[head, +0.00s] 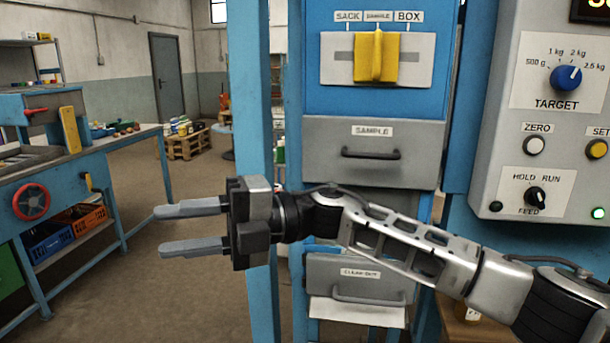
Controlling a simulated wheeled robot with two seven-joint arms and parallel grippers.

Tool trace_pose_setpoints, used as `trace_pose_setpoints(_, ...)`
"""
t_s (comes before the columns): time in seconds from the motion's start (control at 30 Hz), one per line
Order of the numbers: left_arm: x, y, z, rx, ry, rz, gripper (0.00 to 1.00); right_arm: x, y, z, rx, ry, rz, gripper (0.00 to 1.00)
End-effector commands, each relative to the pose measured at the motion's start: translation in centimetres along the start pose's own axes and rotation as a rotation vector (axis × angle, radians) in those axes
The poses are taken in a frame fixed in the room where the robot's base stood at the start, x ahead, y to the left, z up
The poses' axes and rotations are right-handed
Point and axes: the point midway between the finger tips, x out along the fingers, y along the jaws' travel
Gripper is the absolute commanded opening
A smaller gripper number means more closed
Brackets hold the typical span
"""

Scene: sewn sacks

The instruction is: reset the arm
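My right arm comes in from the lower right and reaches across the picture to the left. My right gripper (190,228) points left, with its two grey fingers apart and nothing between them. It is in front of the blue post and left of the machine's drawers, touching nothing that I can see. My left arm and gripper are not in the picture.
A blue machine has a yellow selector handle (376,56), a SAMPLE drawer (373,172) and a CLEAN OUT drawer (352,280) behind my arm. A control panel (550,130) stands right. A blue workbench (75,180) stands left. The floor between is open.

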Motion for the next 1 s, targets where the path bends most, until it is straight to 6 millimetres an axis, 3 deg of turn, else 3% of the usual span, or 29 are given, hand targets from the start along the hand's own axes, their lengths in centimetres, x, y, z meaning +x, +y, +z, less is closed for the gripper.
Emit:
trace_pose_setpoints(0.13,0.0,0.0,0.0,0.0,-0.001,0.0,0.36,-0.3,-2.7,0.5,0.206,-0.185,0.305,0.36)
trace_pose_setpoints(0.27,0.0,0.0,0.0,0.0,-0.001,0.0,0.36,-2.8,-5.8,1.2,0.401,-0.388,0.526,0.36)
trace_pose_setpoints(0.37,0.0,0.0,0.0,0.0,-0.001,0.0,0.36,-5.8,-9.4,1.4,0.564,-0.566,0.67,0.36)
trace_pose_setpoints(0.53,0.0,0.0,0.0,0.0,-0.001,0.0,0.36,-12.1,-17.9,-0.7,0.862,-0.901,0.854,0.36)
trace_pose_setpoints(0.67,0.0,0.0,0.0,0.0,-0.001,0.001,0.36,-16.8,-25.5,-5.1,1.09,-1.166,0.937,0.36)
trace_pose_setpoints(0.8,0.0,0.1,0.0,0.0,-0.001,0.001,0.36,-20.8,-32.8,-11.9,1.31,-1.432,0.968,0.36)
trace_pose_setpoints(0.9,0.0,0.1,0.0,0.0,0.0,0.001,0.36,-22.7,-36.7,-17.3,1.442,-1.595,0.964,0.36)
trace_pose_setpoints(1.0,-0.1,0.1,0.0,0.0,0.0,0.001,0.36,-24.0,-39.3,-21.9,1.541,-1.722,0.947,0.36)
